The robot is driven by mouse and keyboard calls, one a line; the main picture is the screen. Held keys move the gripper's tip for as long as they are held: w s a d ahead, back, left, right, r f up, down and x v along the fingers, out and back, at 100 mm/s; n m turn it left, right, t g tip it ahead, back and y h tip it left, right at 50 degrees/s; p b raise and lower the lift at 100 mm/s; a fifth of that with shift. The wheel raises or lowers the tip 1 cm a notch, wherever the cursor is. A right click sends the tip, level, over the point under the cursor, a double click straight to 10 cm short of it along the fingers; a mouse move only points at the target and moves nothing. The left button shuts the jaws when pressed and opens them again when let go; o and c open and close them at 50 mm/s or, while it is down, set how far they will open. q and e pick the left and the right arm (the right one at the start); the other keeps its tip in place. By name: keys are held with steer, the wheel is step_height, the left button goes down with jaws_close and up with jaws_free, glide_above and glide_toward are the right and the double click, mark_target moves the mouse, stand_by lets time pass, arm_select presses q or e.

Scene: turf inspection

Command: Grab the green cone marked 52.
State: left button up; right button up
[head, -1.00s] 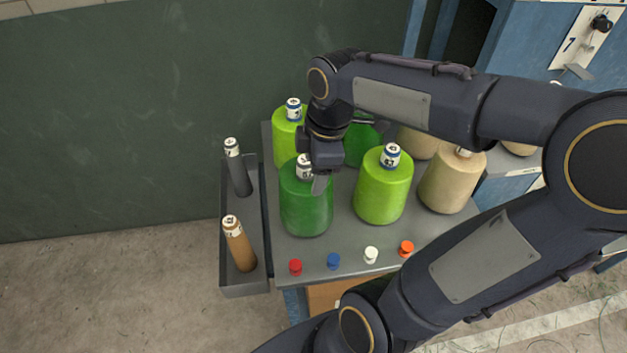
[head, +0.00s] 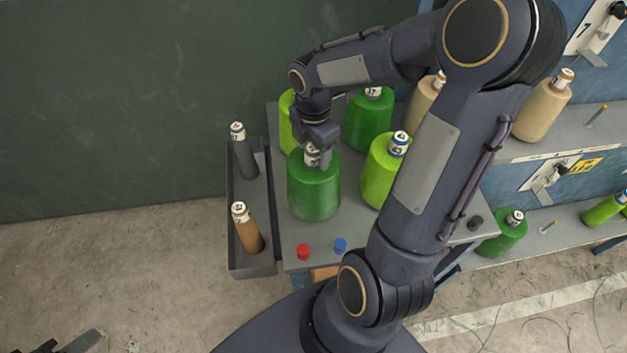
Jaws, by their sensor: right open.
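A dark green cone (head: 314,192) stands upright at the front left of the grey table; its top label is partly covered and I cannot read its number surely. A second dark green cone (head: 368,124) stands behind it, and a third dark green cone (head: 503,240) is on the low shelf at right. I cannot make out 52 on any of them. My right gripper (head: 314,153) is open, pointing down at the front cone's neck, its fingers close beside the labelled top. Part of what looks like my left gripper (head: 75,344) shows at the lower left edge, mostly cut off.
Lime cones (head: 379,180) and a beige cone (head: 424,100) crowd the table (head: 345,222). A grey side tray (head: 252,268) holds a dark cylinder (head: 243,152) and a brown one (head: 247,230). Red (head: 303,252) and blue (head: 341,245) caps lie at the front edge.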

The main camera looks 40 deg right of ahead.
steer(key=shift+c, duration=0.4)
jaws_close()
